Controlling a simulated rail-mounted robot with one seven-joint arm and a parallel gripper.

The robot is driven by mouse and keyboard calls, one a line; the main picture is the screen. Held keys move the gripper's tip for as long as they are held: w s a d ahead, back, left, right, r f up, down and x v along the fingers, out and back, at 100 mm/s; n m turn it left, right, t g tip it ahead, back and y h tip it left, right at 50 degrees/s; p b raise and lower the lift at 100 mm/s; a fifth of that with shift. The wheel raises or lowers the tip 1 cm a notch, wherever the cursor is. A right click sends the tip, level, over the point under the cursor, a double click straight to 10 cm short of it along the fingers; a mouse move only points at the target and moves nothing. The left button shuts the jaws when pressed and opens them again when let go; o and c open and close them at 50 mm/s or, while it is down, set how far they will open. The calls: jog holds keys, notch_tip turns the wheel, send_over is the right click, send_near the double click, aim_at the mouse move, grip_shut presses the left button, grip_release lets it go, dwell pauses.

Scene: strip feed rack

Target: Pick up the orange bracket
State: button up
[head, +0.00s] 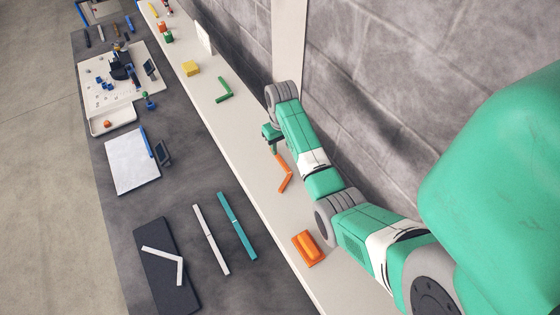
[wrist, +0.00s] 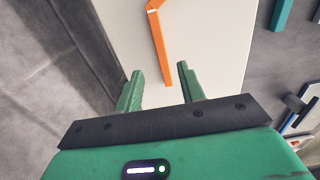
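The orange bracket (head: 288,180) is a thin bent strip lying on the pale shelf (head: 252,165), beside my arm. In the wrist view the bracket (wrist: 159,48) runs from the top edge down to between my fingertips, with a short pale mark at its bend. My gripper (wrist: 158,82) is open and empty, with its two green fingers apart on either side of the bracket's near end. In the head view my gripper (head: 272,139) is just beyond the bracket's far end; I cannot tell how high it is above the shelf.
A green bracket (head: 226,93) and a yellow block (head: 190,68) lie farther along the shelf. An orange block (head: 308,249) sits nearer. A teal strip (head: 237,226), a white strip (head: 210,240) and a white bracket (head: 178,262) lie on the dark lower table. A wall stands right.

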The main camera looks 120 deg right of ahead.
aim_at(281, 159)
notch_tip(281, 159, down, 6)
jog(key=shift+w+a+b, duration=0.1)
jog(key=shift+w+b, duration=0.05)
jog(key=shift+b, duration=0.15)
grip_shut()
